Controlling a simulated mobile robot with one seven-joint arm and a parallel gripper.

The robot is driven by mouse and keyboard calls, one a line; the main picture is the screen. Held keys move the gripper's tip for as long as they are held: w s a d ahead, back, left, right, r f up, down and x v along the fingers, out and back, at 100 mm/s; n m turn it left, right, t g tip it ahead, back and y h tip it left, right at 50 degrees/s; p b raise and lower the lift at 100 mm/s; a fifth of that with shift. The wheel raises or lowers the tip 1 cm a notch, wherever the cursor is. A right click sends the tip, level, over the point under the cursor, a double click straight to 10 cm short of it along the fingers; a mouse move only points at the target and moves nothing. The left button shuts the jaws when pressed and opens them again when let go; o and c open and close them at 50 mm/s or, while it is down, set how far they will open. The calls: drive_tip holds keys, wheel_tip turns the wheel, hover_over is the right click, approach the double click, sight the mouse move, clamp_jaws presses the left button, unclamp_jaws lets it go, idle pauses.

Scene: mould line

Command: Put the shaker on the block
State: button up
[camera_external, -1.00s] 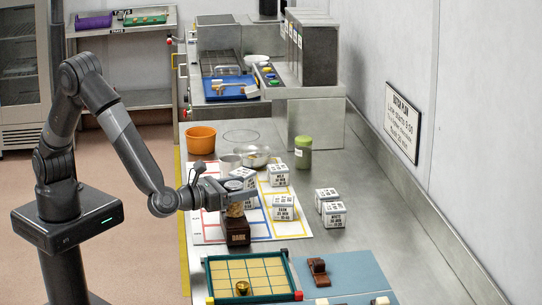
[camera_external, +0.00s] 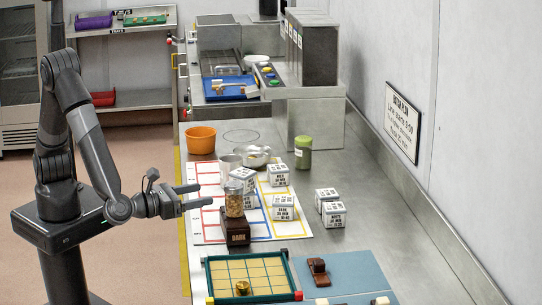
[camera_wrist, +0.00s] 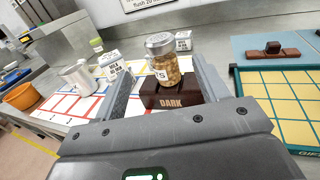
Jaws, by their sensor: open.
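The shaker (camera_external: 234,204), a clear jar of brown pieces with a silver lid, stands upright on the dark brown block (camera_external: 236,233). In the wrist view the shaker (camera_wrist: 163,68) rests on the top of the block (camera_wrist: 172,97), whose front reads DARK. My gripper (camera_external: 205,196) is open and empty, left of the shaker and apart from it. In the wrist view its two fingers frame the shaker and block from the near side.
White labelled cubes (camera_external: 278,175) stand behind and right of the block on a colour-lined sheet. A metal cup (camera_wrist: 78,78) and an orange bowl (camera_external: 201,140) are farther back. A green-rimmed tray (camera_external: 290,270) lies in front. The counter along the right wall is largely clear.

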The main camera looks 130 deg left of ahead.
drive_tip(key=s+a+r+n+g+h, duration=0.25)
drive_tip(key=s+n, duration=0.35)
drive_tip(key=s, duration=0.3)
drive_tip(key=s+a+r+n+g+h, duration=0.2)
drive_tip(key=s+a+n+g+h, duration=0.15)
drive_tip(key=s+n, duration=0.4)
drive_tip(key=s+d+r+n+t+h, duration=0.1)
drive_tip(key=s+d+r+n+h, duration=0.1)
drive_tip(key=s+d+n+h, duration=0.3)
drive_tip(key=s+d+r+n+t+h, duration=0.2)
drive_tip(key=s+d+n+h, duration=0.3)
drive_tip(key=s, duration=0.6)
drive_tip(key=shift+s+d, duration=0.4)
drive_tip(key=shift+d, duration=0.35)
